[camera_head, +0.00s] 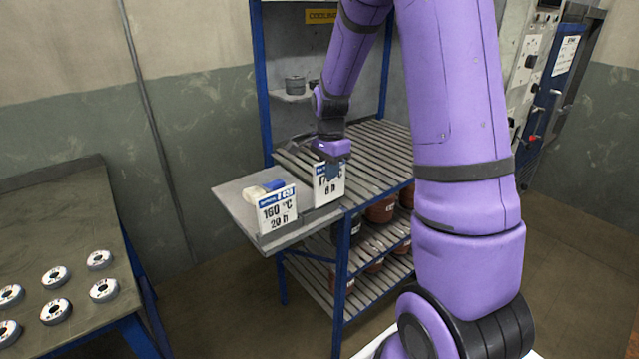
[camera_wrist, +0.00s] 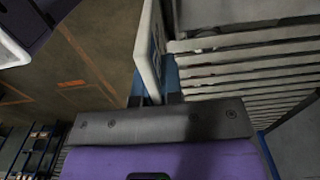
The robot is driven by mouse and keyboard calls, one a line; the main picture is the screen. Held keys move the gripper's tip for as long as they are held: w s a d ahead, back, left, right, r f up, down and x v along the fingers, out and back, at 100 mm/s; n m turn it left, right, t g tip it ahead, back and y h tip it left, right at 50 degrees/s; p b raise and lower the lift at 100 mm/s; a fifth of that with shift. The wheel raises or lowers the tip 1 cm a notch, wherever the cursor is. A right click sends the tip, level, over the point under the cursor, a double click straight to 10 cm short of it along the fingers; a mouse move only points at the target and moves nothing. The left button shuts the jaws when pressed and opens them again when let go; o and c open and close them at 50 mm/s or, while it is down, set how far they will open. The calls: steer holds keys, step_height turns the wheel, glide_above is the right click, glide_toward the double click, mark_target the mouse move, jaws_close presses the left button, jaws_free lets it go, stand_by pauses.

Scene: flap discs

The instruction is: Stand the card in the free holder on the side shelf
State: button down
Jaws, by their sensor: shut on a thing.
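My gripper (camera_head: 332,158) is shut on a white card (camera_head: 328,190) with a blue top band; its print reads roughly 170 °C, 8 h. The card hangs upright below the fingers at the right end of the side shelf (camera_head: 232,193). I cannot tell whether its lower edge touches the shelf or sits in a holder. The free holder is not distinct. Another card (camera_head: 277,212), marked 160 °C 20 h, stands at the shelf's front left. In the wrist view, the held card (camera_wrist: 150,50) shows nearly edge-on between the fingers of my gripper (camera_wrist: 155,98).
A blue and white item (camera_head: 262,188) lies behind the standing card. The slatted rack (camera_head: 375,150) adjoins the side shelf, with reddish-brown things (camera_head: 381,210) on a lower level. A grey pot (camera_head: 295,84) stands on a small ledge behind. A table (camera_head: 60,225) with several discs is at left.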

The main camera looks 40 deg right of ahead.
mark_target(320, 183)
steer(key=shift+w+a+f, duration=0.2)
steer(key=shift+a+f, duration=0.2)
steer(key=shift+f, duration=0.25)
steer(key=shift+w+a+f, duration=0.2)
steer(key=shift+a+f, duration=0.15)
steer(key=shift+f, duration=0.25)
steer(key=shift+w+a+f, duration=0.2)
steer(key=shift+a+f, duration=0.2)
steer(key=shift+f, duration=0.25)
steer(key=c, duration=1.3)
jaws_free()
steer(key=shift+f, duration=0.15)
steer(key=shift+o, duration=0.2)
